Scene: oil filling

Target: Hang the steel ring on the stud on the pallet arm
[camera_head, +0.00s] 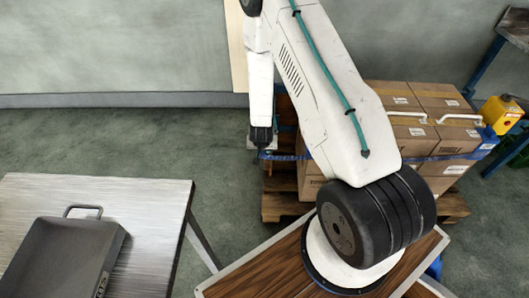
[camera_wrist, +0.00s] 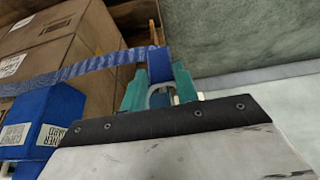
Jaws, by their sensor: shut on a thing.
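My gripper (camera_wrist: 159,84) shows in the wrist view with two teal fingers shut on the steel ring (camera_wrist: 161,91), a pale grey loop of which only part shows. A blue upright piece (camera_wrist: 158,64), seemingly part of the pallet arm, stands right beyond the ring between the fingertips. The stud cannot be made out, and I cannot tell whether the ring touches it or is around it. In the head view the dark end of my wrist (camera_head: 261,136) hangs by the left side of the loaded pallet; the fingers and ring are largely hidden there.
Cardboard boxes (camera_head: 400,98) with a blue strap (camera_wrist: 95,68) stand on a wooden pallet (camera_head: 450,207). A blue box (camera_wrist: 50,118) is left in the wrist view. A yellow object (camera_head: 500,113) is far right. A metal table (camera_head: 150,195) carries a grey tray (camera_head: 68,250).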

